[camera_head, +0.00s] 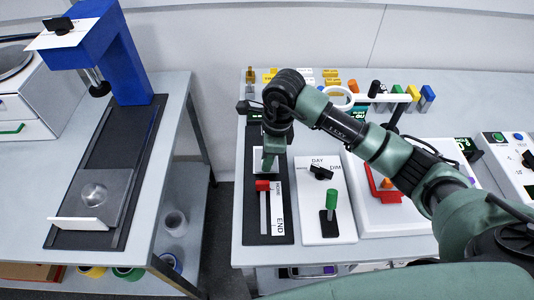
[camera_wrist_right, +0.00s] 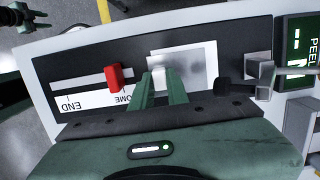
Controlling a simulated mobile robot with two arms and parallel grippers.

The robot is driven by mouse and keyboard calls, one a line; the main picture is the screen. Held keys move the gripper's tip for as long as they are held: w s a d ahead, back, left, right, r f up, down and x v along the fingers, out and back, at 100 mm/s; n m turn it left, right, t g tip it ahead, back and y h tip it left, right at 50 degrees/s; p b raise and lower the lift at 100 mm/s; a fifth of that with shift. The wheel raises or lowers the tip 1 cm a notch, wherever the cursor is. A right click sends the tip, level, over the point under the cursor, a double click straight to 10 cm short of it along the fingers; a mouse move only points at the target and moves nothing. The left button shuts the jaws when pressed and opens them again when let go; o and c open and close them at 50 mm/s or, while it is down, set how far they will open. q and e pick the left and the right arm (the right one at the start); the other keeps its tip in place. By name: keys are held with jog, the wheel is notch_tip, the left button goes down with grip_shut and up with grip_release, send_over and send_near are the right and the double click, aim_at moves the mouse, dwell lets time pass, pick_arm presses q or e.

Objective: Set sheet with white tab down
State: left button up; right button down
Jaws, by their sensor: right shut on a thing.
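My right gripper (camera_head: 268,165) points down over the black base at the front left of the right bench. In the right wrist view its green fingers (camera_wrist_right: 163,90) are shut on a small white tab (camera_wrist_right: 158,76). A thin grey sheet (camera_wrist_right: 196,68) with a pale border lies beside the tab, over the black base (camera_wrist_right: 70,65). The gripper hides part of the sheet; I cannot tell whether the sheet touches the base. In the head view a bit of the pale sheet (camera_head: 257,155) shows beside the fingers. My left gripper is not in view.
A red slider block (camera_wrist_right: 114,76) on a HOME–END track stands close beside the fingers. A grey post (camera_wrist_right: 258,75) and a PEEL display (camera_wrist_right: 297,45) are on the other side. A DAY/DIM panel (camera_head: 325,232) adjoins the base. A blue stand (camera_head: 130,65) is on the left bench.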

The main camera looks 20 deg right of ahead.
jog(key=shift+w+d+f+p, duration=0.15)
jog(key=shift+w+f+p, duration=0.2)
jog(key=shift+w+p, duration=0.25)
jog(key=shift+w+f, duration=0.1)
jog(key=shift+f, duration=0.1)
jog(key=shift+f, duration=0.1)
jog(key=shift+f+b, duration=0.15)
jog(key=shift+b, duration=0.3)
jog(key=c, duration=1.4)
grip_release()
jog(key=shift+r, duration=0.2)
